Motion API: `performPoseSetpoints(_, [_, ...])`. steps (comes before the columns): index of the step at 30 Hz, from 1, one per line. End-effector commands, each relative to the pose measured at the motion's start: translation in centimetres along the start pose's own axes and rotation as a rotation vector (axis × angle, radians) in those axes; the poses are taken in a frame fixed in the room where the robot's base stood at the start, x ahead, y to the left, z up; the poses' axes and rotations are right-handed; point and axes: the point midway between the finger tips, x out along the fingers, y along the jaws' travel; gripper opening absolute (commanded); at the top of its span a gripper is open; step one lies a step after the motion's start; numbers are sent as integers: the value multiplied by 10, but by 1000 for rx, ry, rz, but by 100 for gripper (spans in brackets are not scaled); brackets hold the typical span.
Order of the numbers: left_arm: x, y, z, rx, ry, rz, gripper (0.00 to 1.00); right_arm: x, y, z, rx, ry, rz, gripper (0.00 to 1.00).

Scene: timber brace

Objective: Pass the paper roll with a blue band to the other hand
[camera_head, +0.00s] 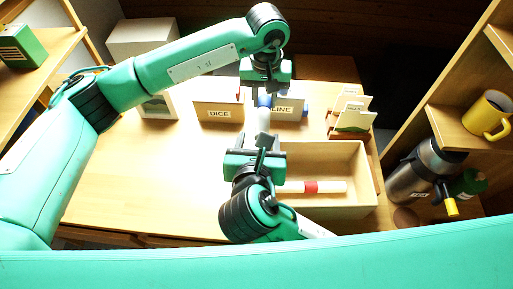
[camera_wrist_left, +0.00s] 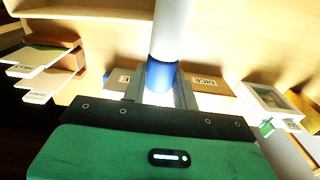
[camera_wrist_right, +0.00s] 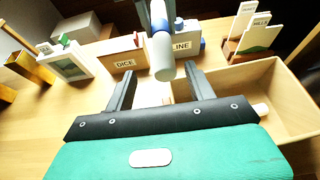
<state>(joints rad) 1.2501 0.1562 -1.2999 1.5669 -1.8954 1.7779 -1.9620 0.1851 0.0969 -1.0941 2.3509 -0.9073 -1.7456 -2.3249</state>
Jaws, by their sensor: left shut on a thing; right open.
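The paper roll with a blue band (camera_wrist_left: 162,74) is white and stands out from my left gripper (camera_wrist_left: 160,95), which is shut on it near the blue band. In the head view the roll (camera_head: 264,122) hangs between my left gripper (camera_head: 264,92) and my right gripper (camera_head: 258,145). In the right wrist view the roll's free end (camera_wrist_right: 163,68) points toward my right gripper (camera_wrist_right: 162,85). My right gripper is open, and the roll's end appears just beyond its fingertips; I cannot tell whether it is between them.
Boxes labelled DICE (camera_head: 219,113) and LINE (camera_head: 291,108) stand behind. A card holder (camera_head: 350,122) stands at the back right. The table's left part (camera_head: 150,180) is clear.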

Motion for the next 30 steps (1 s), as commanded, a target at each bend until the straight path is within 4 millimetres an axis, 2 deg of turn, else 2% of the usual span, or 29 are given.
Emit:
performPoseSetpoints(6, [0, 0, 0, 0, 0, 0, 6, 44, -1, 0, -1, 1, -4, 55])
performPoseSetpoints(12, [0, 0, 0, 0, 0, 0, 6, 72, 0, 0, 0, 2, -1, 55])
performPoseSetpoints(18, [0, 0, 0, 0, 0, 0, 6, 85, 0, -1, 1, 3, 0, 55])
performPoseSetpoints(26, [0, 0, 0, 0, 0, 0, 6, 86, 0, -1, 1, 2, 0, 55])
performPoseSetpoints(30, [0, 0, 0, 0, 0, 0, 6, 86, 0, -1, 1, 2, 0, 32])
